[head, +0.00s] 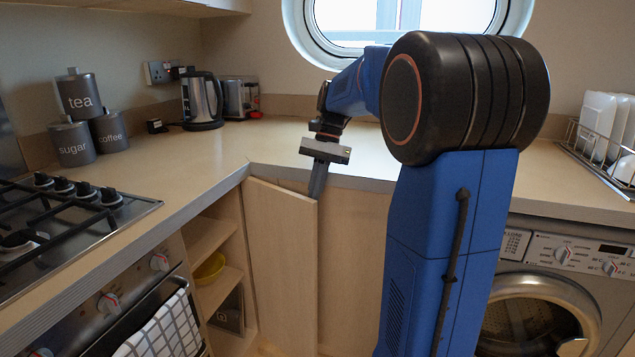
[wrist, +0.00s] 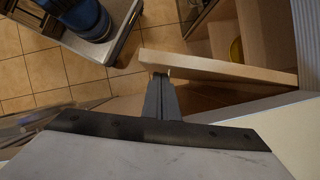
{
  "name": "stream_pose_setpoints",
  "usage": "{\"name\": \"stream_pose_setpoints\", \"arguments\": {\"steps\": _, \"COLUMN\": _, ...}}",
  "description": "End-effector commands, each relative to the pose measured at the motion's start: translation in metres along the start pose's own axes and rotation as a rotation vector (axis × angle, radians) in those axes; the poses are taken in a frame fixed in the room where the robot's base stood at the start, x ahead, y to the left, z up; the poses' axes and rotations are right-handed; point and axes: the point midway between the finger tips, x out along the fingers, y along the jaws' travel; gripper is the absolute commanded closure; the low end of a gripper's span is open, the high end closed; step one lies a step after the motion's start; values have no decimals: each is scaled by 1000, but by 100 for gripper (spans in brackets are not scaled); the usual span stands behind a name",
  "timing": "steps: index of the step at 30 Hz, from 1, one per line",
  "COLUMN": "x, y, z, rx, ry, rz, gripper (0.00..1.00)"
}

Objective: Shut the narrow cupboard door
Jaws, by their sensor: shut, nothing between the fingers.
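The narrow cupboard door (head: 282,265) is a pale wood panel below the counter corner, standing partly open with its free edge to the right. In the wrist view the door (wrist: 215,67) shows from above, slanting across the picture, with a dark gap beside it. My gripper (head: 316,192) is shut and empty, pointing down at the top of the door's free edge. In the wrist view its fingertips (wrist: 160,76) are close to the door near its free end, on the side of the dark gap. I cannot tell whether they touch it.
The counter (head: 215,160) overhangs the cupboard. Open shelves with a yellow bowl (head: 209,268) are left of the door, beyond them an oven and hob (head: 60,215). A washing machine (head: 540,290) stands at the right. Tiled floor (wrist: 40,75) shows in the wrist view.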

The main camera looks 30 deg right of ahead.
Motion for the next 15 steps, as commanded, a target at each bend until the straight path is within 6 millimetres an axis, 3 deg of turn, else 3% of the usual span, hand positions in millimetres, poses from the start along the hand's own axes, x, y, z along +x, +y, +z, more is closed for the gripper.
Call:
{"name": "stream_pose_setpoints", "arguments": {"steps": 6, "x": 12, "y": 0, "z": 0, "rx": 0, "ry": 0, "rz": 0, "gripper": 100}}
{"name": "stream_pose_setpoints", "arguments": {"steps": 15, "x": 12, "y": 0, "z": 0, "rx": 0, "ry": 1, "rz": -1, "gripper": 100}}
